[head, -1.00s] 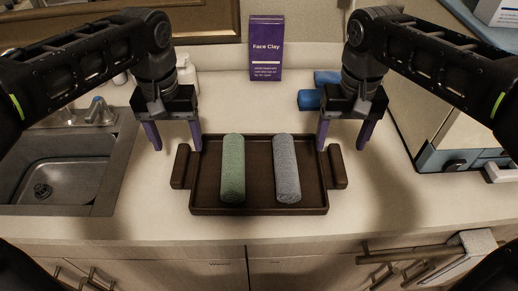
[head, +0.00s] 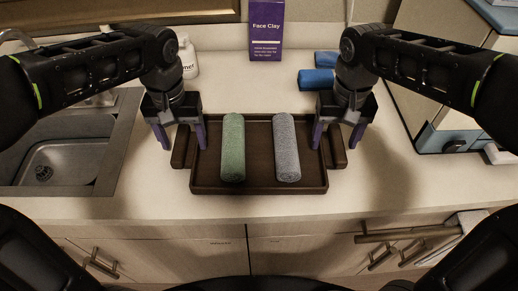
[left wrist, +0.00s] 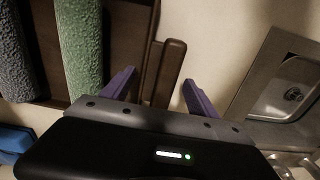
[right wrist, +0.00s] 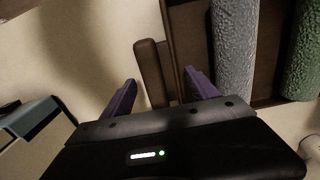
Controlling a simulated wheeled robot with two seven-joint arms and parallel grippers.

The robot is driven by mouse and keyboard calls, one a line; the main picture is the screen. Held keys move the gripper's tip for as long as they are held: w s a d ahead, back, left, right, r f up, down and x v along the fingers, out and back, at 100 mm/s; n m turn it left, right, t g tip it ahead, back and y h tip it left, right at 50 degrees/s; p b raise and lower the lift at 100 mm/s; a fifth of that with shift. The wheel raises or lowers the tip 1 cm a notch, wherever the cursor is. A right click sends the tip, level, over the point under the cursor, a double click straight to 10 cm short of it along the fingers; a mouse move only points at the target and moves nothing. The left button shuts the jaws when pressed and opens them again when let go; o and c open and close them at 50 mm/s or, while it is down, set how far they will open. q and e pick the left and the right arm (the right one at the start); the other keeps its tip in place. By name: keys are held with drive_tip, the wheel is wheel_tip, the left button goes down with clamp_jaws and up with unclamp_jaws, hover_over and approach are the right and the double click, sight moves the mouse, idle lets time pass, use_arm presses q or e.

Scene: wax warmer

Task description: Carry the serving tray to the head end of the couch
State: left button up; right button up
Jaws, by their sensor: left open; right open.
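The dark brown serving tray (head: 260,187) lies flat on the counter and has a handle on each short side. A rolled green towel (head: 233,148) and a rolled grey towel (head: 286,148) lie on it side by side. My left gripper (head: 183,142) is open over the tray's left handle (left wrist: 168,72); in the left wrist view its purple fingers stand on either side of that handle. My right gripper (head: 338,143) is open over the right handle (right wrist: 150,70), which shows between its fingers in the right wrist view. Neither gripper is closed on the tray. The couch is not in view.
A sink (head: 70,160) is at the left. A purple Face Clay box (head: 266,30) and a white bottle (head: 188,58) stand behind. Blue rolls (head: 316,79) lie behind my right gripper. A pale cabinet-like unit (head: 440,80) stands at the right. Counter in front of the tray is clear.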

use_arm(q)
drive_tip(key=shift+f, duration=0.6)
use_arm(e)
drive_tip(key=shift+f, duration=0.55)
use_arm(q)
drive_tip(key=c, duration=0.7)
use_arm(e)
drive_tip(key=c, duration=0.7)
use_arm(q)
drive_tip(key=shift+a, duration=0.2)
drive_tip(key=c, duration=0.8)
use_arm(e)
drive_tip(key=shift+d, duration=0.2)
drive_tip(key=c, duration=0.8)
use_arm(q)
clamp_jaws()
use_arm(e)
clamp_jaws()
